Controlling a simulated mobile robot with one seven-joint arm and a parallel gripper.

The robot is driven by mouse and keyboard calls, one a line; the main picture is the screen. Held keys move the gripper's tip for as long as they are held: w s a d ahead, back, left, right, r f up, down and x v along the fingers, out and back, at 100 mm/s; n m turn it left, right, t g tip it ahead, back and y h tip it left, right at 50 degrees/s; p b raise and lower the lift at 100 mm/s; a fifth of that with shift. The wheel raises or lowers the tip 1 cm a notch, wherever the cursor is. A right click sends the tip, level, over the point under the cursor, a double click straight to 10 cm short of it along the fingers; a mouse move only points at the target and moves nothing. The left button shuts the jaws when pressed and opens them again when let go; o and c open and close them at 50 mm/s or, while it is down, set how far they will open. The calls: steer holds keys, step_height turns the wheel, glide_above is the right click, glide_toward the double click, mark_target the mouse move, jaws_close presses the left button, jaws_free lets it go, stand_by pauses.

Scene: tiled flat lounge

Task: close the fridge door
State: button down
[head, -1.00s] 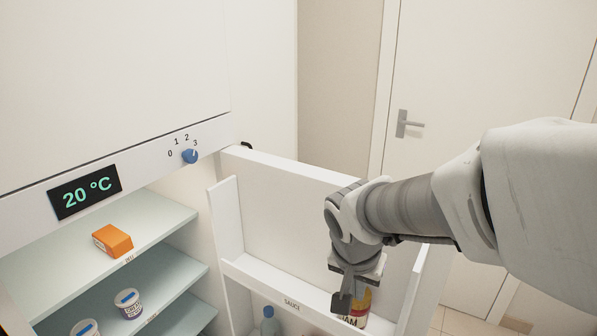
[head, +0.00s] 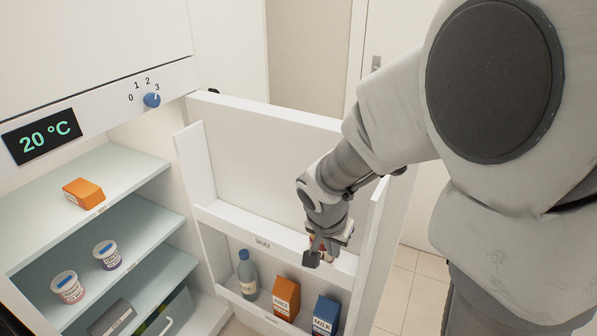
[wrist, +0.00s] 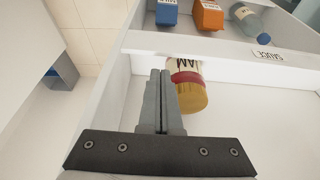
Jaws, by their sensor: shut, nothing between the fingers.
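The fridge door (head: 262,150) stands open to the right of the fridge body, its inner side with shelves facing me. My gripper (head: 312,258) is at the upper door shelf, labelled SAUCE, on the inner side of the door. In the wrist view my gripper (wrist: 160,82) is shut, its two fingers together and empty. A jar (wrist: 187,85) with a yellow lid and red band stands right beside the fingers; I cannot tell whether they touch it. In the head view the jar is mostly hidden behind my gripper.
The lower door shelf holds a bottle (head: 247,275), an orange carton (head: 286,297) and a blue carton (head: 325,314). Inside the fridge (head: 140,165) are an orange box (head: 84,193) and two tubs (head: 107,255). Tiled floor (head: 395,290) shows right of the door.

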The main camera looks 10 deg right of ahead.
steer(key=shift+x, duration=1.85)
steer(key=shift+b, duration=0.3)
